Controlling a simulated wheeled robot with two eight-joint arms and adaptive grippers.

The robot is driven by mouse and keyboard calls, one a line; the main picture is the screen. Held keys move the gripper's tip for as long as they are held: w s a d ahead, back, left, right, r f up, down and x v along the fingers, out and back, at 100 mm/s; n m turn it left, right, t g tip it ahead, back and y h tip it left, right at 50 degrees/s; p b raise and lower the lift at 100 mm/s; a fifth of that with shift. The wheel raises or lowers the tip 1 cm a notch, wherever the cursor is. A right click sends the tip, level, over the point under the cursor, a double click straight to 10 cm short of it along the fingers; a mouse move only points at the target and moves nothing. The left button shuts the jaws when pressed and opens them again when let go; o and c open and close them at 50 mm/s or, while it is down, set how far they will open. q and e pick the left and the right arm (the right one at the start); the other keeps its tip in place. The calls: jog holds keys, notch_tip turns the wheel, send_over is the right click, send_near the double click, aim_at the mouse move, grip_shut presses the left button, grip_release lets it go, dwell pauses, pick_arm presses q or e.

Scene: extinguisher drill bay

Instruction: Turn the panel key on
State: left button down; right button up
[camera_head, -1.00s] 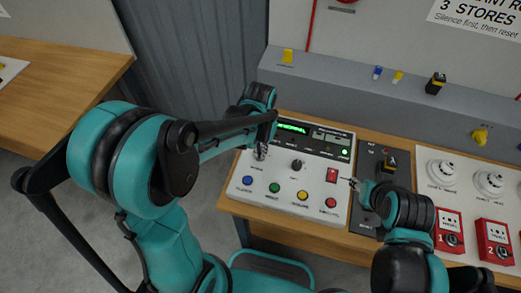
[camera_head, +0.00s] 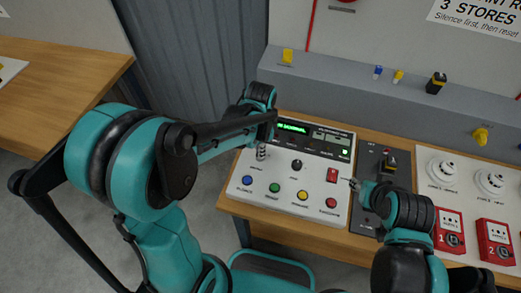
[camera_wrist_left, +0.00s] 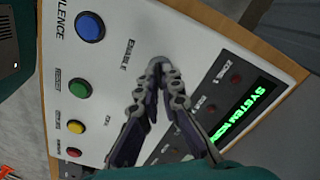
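The white control panel (camera_head: 262,203) lies on the wooden bench, with a lit green display (camera_head: 293,127). My left gripper (camera_head: 261,153) points down at the panel's upper left, beside the ENABLE label. In the left wrist view my left gripper (camera_wrist_left: 160,66) has its fingertips drawn together low over the panel beside that label. The panel key is hidden by the fingertips; they appear closed around it. My right gripper (camera_head: 356,184) is small in view at the panel's right edge, beside the red switch (camera_head: 332,175); its finger opening is unclear.
Blue (camera_head: 247,180), green (camera_head: 274,187), yellow (camera_head: 302,195) and red (camera_head: 330,203) buttons line the panel's front. A black knob (camera_head: 296,165) sits mid-panel.

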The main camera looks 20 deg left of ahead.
pick_arm(q)
jog(key=shift+m, duration=0.5)
jog(key=c, duration=1.7)
grip_release()
notch_tip(320, 180, up, 12)
jog(key=shift+r, duration=0.1)
jog(key=s+a+f+n+t+b, duration=0.1)
jog(key=s+n+t, duration=0.1)
jog(key=s+n, duration=0.1)
jog(key=s+a+f+n+t+b, duration=0.1)
jog(key=s+a+f+n+t, duration=0.1)
jog(key=n, duration=0.3)
jog(key=s+a+f+n+t+b, duration=0.1)
jog(key=s+a+n+t, duration=0.1)
jog(key=s+n+t, duration=0.1)
jog(key=shift+s+f+n, duration=0.25)
jog(key=shift+s+n, duration=0.35)
jog(key=shift+s, duration=0.5)
